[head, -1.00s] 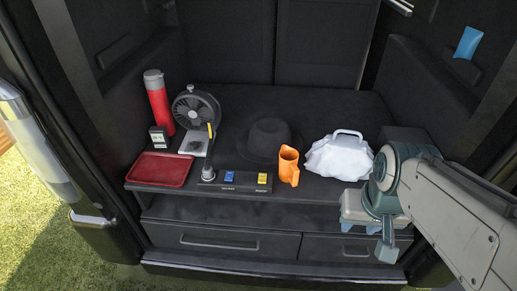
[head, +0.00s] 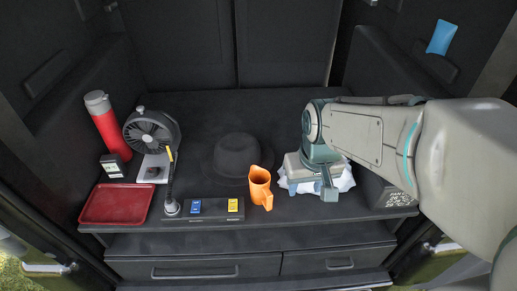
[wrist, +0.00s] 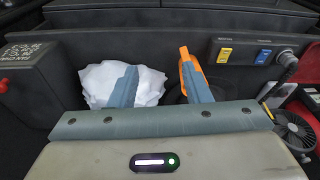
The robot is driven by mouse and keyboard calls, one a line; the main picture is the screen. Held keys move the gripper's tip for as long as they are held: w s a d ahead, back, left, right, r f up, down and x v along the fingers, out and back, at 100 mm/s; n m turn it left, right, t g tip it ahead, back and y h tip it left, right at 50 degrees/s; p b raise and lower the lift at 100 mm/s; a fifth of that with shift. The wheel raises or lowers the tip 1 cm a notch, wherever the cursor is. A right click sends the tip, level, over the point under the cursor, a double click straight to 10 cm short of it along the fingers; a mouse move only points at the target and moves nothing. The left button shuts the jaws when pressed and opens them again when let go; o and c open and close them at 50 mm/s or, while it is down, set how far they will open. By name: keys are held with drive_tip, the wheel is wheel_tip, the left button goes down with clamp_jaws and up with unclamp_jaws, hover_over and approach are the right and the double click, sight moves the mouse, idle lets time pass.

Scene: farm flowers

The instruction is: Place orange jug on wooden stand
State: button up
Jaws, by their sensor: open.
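The orange jug (head: 260,187) stands upright at the front of the dark shelf, with its handle toward the right. My gripper (head: 312,187) is to the right of the jug, in front of the white bag (head: 345,184), and hides most of the bag. In the wrist view my gripper (wrist: 159,78) is open and empty. The jug (wrist: 186,57) shows partly behind its right finger there, and the bag (wrist: 98,82) behind its left finger. I cannot see contact with either. No wooden stand can be made out in these views.
A black hat (head: 237,157) lies behind the jug. A switch panel (head: 215,208) with a lamp is to the left. A fan (head: 152,132), a red flask (head: 106,122) and a red tray (head: 117,204) stand further left. The shelf behind the hat is clear.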

sight(268, 193)
drive_tip(key=w+a+f+n+p, duration=0.1)
drive_tip(key=w+a+f, duration=0.1)
drive_tip(key=w, duration=0.1)
drive_tip(key=w+a+f+n+g+p, duration=0.1)
drive_tip(key=w+a+f, duration=0.1)
drive_tip(key=w, duration=0.1)
drive_tip(key=w+a+f+n+p, duration=0.1)
drive_tip(key=w+a+f, duration=0.1)
drive_tip(key=w+a, duration=0.1)
drive_tip(key=shift+w+f+g+p, duration=0.25)
drive_tip(key=shift+w+g+p, duration=0.15)
drive_tip(key=shift+w, duration=0.1)
drive_tip(key=shift+a+f, duration=0.15)
drive_tip(key=shift+f, duration=0.15)
wheel_tip(268, 193, down, 8)
drive_tip(key=shift+w+f, duration=0.1)
drive_tip(key=shift+f, duration=0.1)
drive_tip(key=f, duration=0.4)
drive_tip(key=shift+s+d, duration=0.25)
drive_tip(key=shift+f, duration=0.65)
clamp_jaws()
